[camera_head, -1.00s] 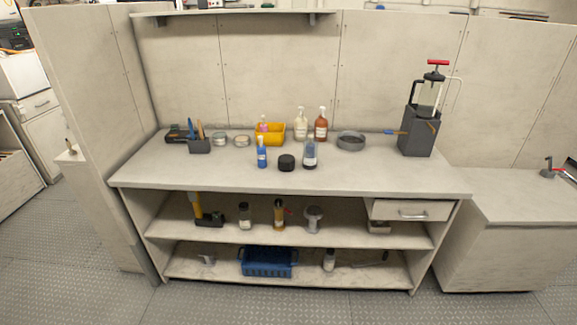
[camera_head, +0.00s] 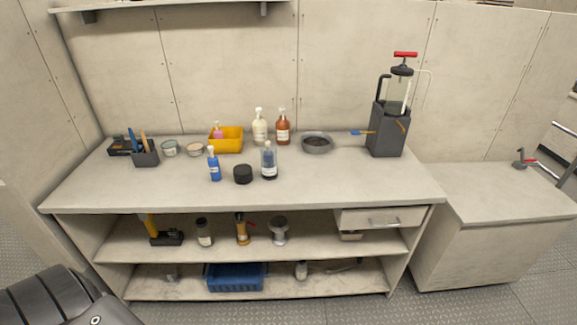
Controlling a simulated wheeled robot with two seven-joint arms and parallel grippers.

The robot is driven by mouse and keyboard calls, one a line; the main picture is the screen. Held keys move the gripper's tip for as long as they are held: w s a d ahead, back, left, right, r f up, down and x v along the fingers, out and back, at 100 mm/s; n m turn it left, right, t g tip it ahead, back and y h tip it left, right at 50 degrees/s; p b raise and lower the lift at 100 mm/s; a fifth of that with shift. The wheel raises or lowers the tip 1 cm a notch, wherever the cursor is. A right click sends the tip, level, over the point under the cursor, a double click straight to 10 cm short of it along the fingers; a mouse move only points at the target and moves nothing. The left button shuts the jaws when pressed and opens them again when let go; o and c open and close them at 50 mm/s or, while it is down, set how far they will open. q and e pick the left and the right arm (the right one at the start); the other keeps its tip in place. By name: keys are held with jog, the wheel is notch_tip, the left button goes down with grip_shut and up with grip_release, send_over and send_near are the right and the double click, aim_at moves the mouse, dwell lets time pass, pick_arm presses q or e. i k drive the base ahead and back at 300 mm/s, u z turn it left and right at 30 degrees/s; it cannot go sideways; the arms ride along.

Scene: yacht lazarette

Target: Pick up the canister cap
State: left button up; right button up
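A short black round piece (camera_head: 243,174), which looks like the canister cap, sits on the workbench top (camera_head: 320,185) near its front edge. It stands between a blue bottle (camera_head: 214,166) on its left and a dark clear bottle (camera_head: 269,163) on its right, apart from both. Nothing covers it. Neither gripper is in view. A dark ridged part of my own body shows at the lower left corner.
Behind stand a yellow bin (camera_head: 229,142), a white pump bottle (camera_head: 260,128), a brown bottle (camera_head: 283,129) and a grey bowl (camera_head: 317,143). A dark pump unit (camera_head: 386,130) stands at the right. The benchtop's front right is clear.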

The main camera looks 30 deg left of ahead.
aim_at(243, 174)
jog(key=z, duration=0.2)
jog(key=i, duration=0.85)
jog(key=u, duration=0.75)
jog(key=i, duration=0.55)
jog(key=u, duration=0.55)
